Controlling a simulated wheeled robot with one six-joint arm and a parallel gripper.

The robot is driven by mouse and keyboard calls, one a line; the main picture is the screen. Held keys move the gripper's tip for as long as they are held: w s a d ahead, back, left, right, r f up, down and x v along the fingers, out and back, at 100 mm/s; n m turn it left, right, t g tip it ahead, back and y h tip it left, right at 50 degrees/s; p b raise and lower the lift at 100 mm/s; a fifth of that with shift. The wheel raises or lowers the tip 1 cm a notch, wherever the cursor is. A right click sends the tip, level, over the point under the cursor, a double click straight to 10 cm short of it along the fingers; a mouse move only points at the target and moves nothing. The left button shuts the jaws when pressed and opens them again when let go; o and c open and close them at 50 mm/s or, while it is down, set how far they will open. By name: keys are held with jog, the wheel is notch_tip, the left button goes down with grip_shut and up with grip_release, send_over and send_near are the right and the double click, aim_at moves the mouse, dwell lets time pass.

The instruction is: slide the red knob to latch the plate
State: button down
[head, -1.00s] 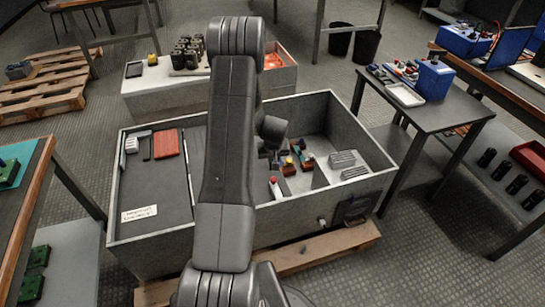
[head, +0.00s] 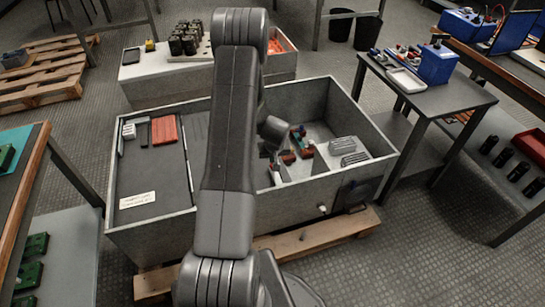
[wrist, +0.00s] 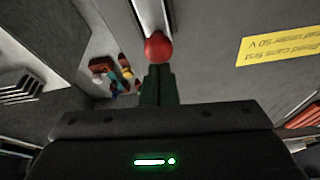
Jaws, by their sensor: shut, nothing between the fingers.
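The red knob (wrist: 158,47) shows in the wrist view at the near end of a pale slot or rail (wrist: 149,15). My gripper (wrist: 158,72) is shut and empty, its dark fingertips right at the near side of the knob; I cannot tell whether they touch it. The dark grey plate (head: 152,178) covers the left part of the open grey box in the head view. In the wrist view a grey surface with a yellow label (wrist: 279,45) lies right of the knob. My arm hides the knob and fingertips in the head view.
The grey box (head: 330,190) has raised walls around the work area. Coloured parts (wrist: 113,72) lie in the open compartment left of the knob in the wrist view. A red block (head: 164,130) lies on the plate. A side table (head: 440,107) stands at the right.

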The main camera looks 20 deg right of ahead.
jog(key=shift+s+f+b, duration=0.2)
jog(key=shift+s+b, duration=0.95)
jog(key=shift+b, duration=0.1)
jog(key=shift+s+a+r, duration=0.15)
jog(key=shift+s, duration=0.3)
jog(key=shift+r, duration=0.1)
jog(key=d+p+v, duration=0.1)
jog(key=p+v, duration=0.2)
jog(key=v, duration=1)
jog(key=shift+a+r, duration=0.35)
jog(key=shift+a, duration=0.15)
jog(key=shift+f, duration=0.1)
